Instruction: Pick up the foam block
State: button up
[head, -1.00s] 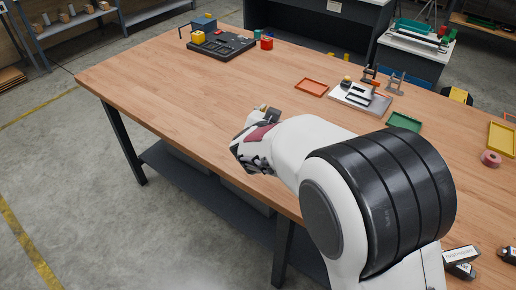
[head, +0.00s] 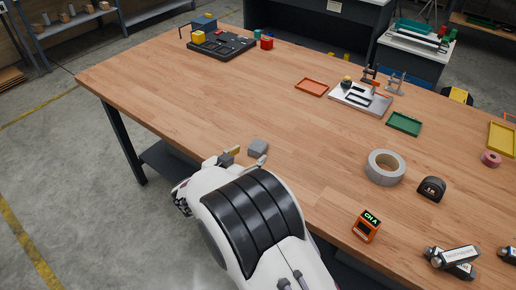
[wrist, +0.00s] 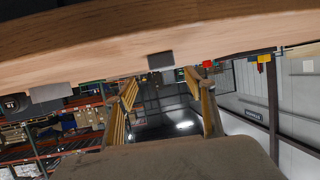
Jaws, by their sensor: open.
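A small grey block (head: 258,147), which I take to be the foam block, lies on the wooden table (head: 190,110) near its front edge. In the wrist view it also shows as a grey block (wrist: 161,60), beyond and roughly between the fingertips. My gripper (head: 245,158) is open and empty, low at the table's front edge on the near side of the block. Its two fingers show in the wrist view (wrist: 160,84), spread apart. The arm hides part of the gripper in the head view; I cannot tell the exact gap to the block.
A grey tape roll (head: 384,168), a tape measure (head: 432,188) and an orange device (head: 366,226) stand to the right. An orange tray (head: 311,87), a green tray (head: 404,124) and a metal fixture (head: 361,97) lie farther back. The table left of the block is clear.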

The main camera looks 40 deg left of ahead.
aim_at(255, 148)
jog(key=shift+w, duration=0.1)
jog(key=shift+x, duration=1.2)
jog(key=shift+a+x, duration=0.15)
jog(key=shift+x, duration=1.15)
jog(key=shift+a+x, duration=0.15)
jog(key=shift+x, duration=1.2)
jog(key=shift+d, duration=0.1)
jog(key=c, duration=0.8)
